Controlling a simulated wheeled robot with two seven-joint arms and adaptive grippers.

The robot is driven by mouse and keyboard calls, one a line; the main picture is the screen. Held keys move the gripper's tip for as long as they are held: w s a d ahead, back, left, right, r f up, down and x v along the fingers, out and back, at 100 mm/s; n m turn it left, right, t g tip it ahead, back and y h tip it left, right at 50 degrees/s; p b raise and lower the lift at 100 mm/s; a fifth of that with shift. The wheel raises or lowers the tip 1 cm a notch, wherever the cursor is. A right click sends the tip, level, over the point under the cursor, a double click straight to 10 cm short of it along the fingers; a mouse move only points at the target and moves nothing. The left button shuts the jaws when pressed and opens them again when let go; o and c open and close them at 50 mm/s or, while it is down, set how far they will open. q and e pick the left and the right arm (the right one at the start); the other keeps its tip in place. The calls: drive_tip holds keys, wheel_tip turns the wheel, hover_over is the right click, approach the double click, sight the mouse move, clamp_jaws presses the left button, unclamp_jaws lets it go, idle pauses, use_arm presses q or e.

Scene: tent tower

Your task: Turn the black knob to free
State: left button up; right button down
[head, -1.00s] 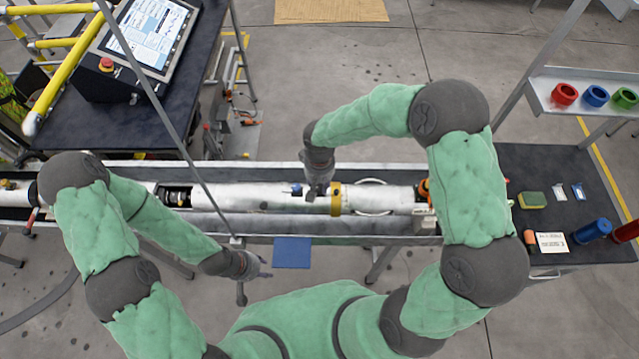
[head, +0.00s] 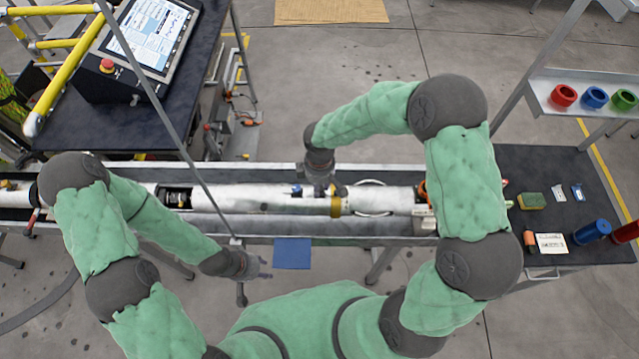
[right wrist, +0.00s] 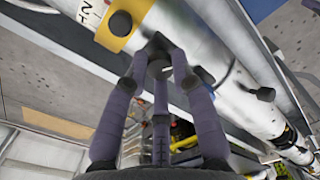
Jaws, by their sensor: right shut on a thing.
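The white cylinder (head: 240,198) lies lengthwise in its trough, with a yellow band (head: 336,206) around it. My right gripper (head: 321,189) comes down on top of the cylinder just left of this band. In the right wrist view its fingers (right wrist: 165,62) are closed together at the cylinder's side, around a small dark knob (right wrist: 160,68) that they mostly hide. Another dark knob (right wrist: 121,23) sits on the yellow band, and one more (right wrist: 265,94) stands further along the cylinder. My left gripper (head: 252,274) is open and empty in front of the trough.
A screen console (head: 150,38) with a red button stands at the upper left. The right-hand table (head: 560,165) carries a sponge, cards and a blue cylinder. A shelf with red, blue and green rings is above it. A thin slanted pole crosses the trough left of centre.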

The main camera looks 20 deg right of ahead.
drive_tip(key=n+p, duration=0.1)
drive_tip(key=n, duration=0.4)
drive_tip(key=shift+s+n+p, duration=0.1)
drive_tip(key=shift+n+p, duration=0.2)
idle(0.5)
drive_tip(key=c, duration=1)
unclamp_jaws()
drive_tip(key=shift+c, duration=0.2)
wheel_tip(320, 180, up, 12)
drive_tip(key=shift+f, duration=0.1)
